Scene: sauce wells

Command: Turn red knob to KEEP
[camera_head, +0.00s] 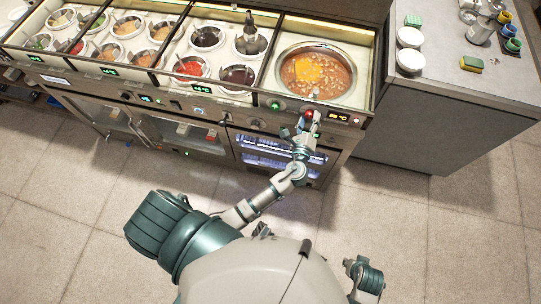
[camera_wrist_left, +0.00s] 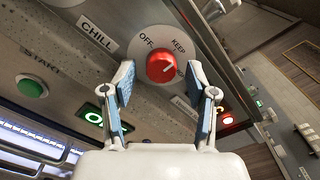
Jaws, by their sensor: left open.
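The red knob (camera_wrist_left: 161,67) sits on a round white dial on the metal front panel, with OFF printed at its upper left and KEEP at its upper right. A third label at the right is partly hidden by a finger. In the head view the left gripper (camera_head: 309,121) is at the counter front, by the small red knob (camera_head: 309,113). Contact cannot be told.
A green START button (camera_wrist_left: 33,86) and a lit green display (camera_wrist_left: 94,117) are left of the gripper, a red light (camera_wrist_left: 228,120) right. Above the panel stands a soup pot (camera_head: 345,90); sauce wells (camera_head: 190,68) line the left. A grey side counter (camera_head: 440,100) stands right.

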